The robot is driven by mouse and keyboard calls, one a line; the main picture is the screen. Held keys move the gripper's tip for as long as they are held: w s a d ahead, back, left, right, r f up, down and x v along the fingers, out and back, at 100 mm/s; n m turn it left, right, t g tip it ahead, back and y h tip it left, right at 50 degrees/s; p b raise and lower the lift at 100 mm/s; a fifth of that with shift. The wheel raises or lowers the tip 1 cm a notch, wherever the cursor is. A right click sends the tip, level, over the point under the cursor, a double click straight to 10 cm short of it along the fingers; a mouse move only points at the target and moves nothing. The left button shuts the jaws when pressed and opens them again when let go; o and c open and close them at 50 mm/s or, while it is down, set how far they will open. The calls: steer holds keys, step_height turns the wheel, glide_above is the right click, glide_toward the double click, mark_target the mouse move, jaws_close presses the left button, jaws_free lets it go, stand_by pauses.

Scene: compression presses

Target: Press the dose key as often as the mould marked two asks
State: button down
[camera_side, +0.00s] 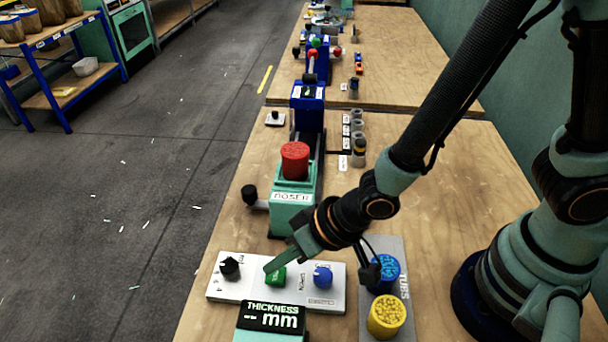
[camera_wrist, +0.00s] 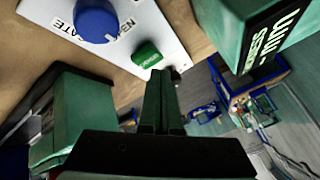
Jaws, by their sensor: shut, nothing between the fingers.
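A green key (camera_side: 275,278) sits on a white panel (camera_side: 252,290), between a black knob (camera_side: 230,268) and a blue knob (camera_side: 322,276). Its lettering is too small to read. My gripper (camera_side: 268,268) is shut and empty, its fingertips right at the green key. In the wrist view the fingertips (camera_wrist: 160,76) are just below the green key (camera_wrist: 146,54); I cannot tell whether they touch it. Several small grey moulds (camera_side: 357,130) stand in a row with white labels, too small to read. The teal doser (camera_side: 292,218) carries a red tub (camera_side: 295,160).
A display (camera_side: 272,316) reads "THICKNESS -- mm" in front of the panel. A grey tray (camera_side: 398,250) right of it holds a blue tub (camera_side: 386,285) and a yellow tub (camera_side: 387,317). A blue press (camera_side: 307,105) stands behind the doser. Bare wooden bench lies right of the moulds.

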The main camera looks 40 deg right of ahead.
steer(key=shift+r, duration=2.5)
steer(key=shift+r, duration=0.1)
stand_by(0.9)
step_height(320, 180, up, 4)
steer(key=shift+w+d+f, duration=0.1)
steer(key=shift+f, duration=0.1)
stand_by(0.3)
glide_above(280, 276)
step_height(280, 276, down, 7)
steer(key=shift+d+r, duration=0.1)
steer(key=shift+r, duration=0.1)
steer(key=shift+w+f, duration=0.1)
steer(key=shift+f, duration=1)
steer(key=shift+f, duration=0.15)
stand_by(1.3)
